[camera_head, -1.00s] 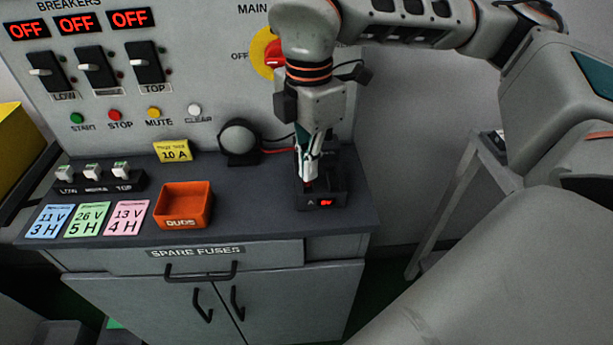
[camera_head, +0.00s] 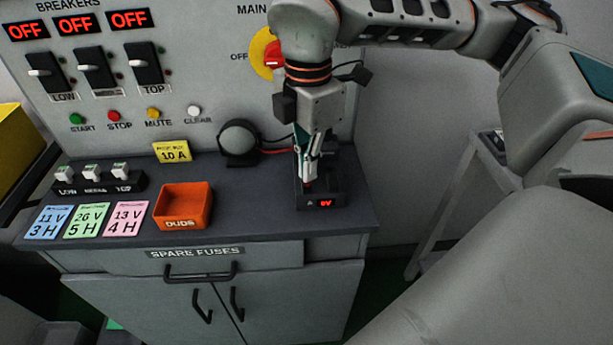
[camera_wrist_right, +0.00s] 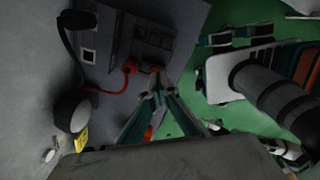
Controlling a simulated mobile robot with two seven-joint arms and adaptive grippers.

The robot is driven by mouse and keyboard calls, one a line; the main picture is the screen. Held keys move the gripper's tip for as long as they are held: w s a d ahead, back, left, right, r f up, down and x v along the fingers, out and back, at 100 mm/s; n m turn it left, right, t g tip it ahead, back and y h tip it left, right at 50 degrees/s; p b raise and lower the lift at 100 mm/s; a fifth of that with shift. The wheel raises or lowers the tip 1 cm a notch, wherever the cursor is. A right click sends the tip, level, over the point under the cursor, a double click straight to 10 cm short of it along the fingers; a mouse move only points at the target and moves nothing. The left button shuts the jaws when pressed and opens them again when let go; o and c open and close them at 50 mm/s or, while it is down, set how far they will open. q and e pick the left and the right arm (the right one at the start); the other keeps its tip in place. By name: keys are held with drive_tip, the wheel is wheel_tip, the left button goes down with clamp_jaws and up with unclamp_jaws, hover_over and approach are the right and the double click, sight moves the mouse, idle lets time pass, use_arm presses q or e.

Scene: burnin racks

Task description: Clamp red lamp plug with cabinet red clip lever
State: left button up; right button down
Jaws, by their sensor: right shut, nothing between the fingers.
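The red lamp plug (camera_wrist_right: 130,68) sits at the dark meter box in the right wrist view, with its red cable (camera_wrist_right: 108,92) running left. In the head view the red cable (camera_head: 277,151) leads from the round lamp (camera_head: 238,140) behind my right gripper. The dark box (camera_head: 322,203) carries a small red display at the counter's right end. My right gripper (camera_head: 309,185) points down over this box, shut and empty. Its fingertips (camera_wrist_right: 157,82) show just right of the plug in the wrist view. The red clip lever cannot be made out clearly; the fingers cover that area. My left gripper is out of view.
An orange DUDS tray (camera_head: 160,213), coloured cards (camera_head: 88,220) and a low switch block (camera_head: 100,184) stand on the counter to the left. The cabinet panel (camera_head: 215,70) rises behind. A small grey side table (camera_head: 455,200) stands right of the cabinet.

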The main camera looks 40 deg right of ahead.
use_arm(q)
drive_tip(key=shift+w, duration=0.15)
use_arm(e)
drive_tip(key=shift+f, duration=0.2)
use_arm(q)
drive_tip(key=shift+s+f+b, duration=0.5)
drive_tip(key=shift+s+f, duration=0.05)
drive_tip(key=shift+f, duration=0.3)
use_arm(e)
drive_tip(key=shift+f, duration=1.05)
drive_tip(key=shift+r+p, duration=0.6)
drive_tip(key=shift+r, duration=0.4)
drive_tip(key=shift+r+p, duration=1)
drive_tip(key=shift+r, duration=0.6)
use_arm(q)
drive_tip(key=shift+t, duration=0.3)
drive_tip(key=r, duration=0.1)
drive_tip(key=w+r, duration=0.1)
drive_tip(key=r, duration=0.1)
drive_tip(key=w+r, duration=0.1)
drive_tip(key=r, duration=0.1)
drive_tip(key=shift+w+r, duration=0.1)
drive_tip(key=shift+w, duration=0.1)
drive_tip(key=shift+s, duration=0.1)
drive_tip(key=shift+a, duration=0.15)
use_arm(e)
drive_tip(key=shift+a+f, duration=0.1)
drive_tip(key=shift+a, duration=0.05)
